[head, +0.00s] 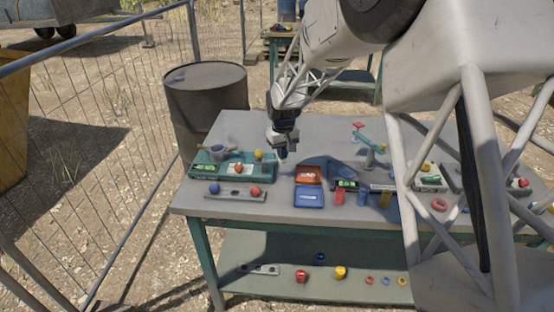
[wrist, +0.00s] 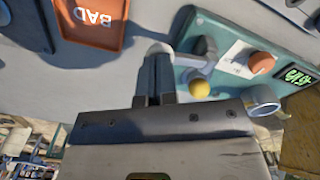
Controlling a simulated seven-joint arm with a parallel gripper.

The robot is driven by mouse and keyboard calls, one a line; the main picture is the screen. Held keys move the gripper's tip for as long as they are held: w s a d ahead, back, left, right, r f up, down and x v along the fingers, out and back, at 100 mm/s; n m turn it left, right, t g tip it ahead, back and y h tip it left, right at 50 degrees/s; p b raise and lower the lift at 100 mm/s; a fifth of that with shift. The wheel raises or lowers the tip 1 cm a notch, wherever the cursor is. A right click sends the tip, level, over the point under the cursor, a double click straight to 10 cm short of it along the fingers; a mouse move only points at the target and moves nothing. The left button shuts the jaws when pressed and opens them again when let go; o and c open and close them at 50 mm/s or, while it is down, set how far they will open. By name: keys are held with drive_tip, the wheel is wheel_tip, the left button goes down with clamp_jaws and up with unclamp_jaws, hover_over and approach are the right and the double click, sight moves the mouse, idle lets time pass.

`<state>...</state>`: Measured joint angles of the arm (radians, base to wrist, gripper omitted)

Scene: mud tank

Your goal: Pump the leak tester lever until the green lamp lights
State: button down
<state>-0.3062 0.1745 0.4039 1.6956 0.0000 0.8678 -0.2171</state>
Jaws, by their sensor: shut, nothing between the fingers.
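A teal device (head: 205,168) stands at the table's left end, with a green-digit display (head: 217,176), an orange dome (head: 238,168) and a yellow ball (head: 258,155). In the wrist view the yellow ball (wrist: 204,47) sits by a grey arm-like part (wrist: 190,62), which may be the lever. The orange dome (wrist: 262,62) and display (wrist: 297,76) show beyond it. My gripper (head: 282,155) is shut and empty, just right of the yellow ball. Its fingers (wrist: 158,58) are beside the grey part; I cannot tell whether they touch. I cannot make out a green lamp.
An orange tray (head: 308,174) marked BAD and a blue tray (head: 309,197) lie right of the gripper. A barrel (head: 205,110) stands behind.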

drive_tip(key=shift+f, duration=1.35)
drive_tip(key=shift+r, duration=3.9)
drive_tip(key=shift+d+r, duration=0.1)
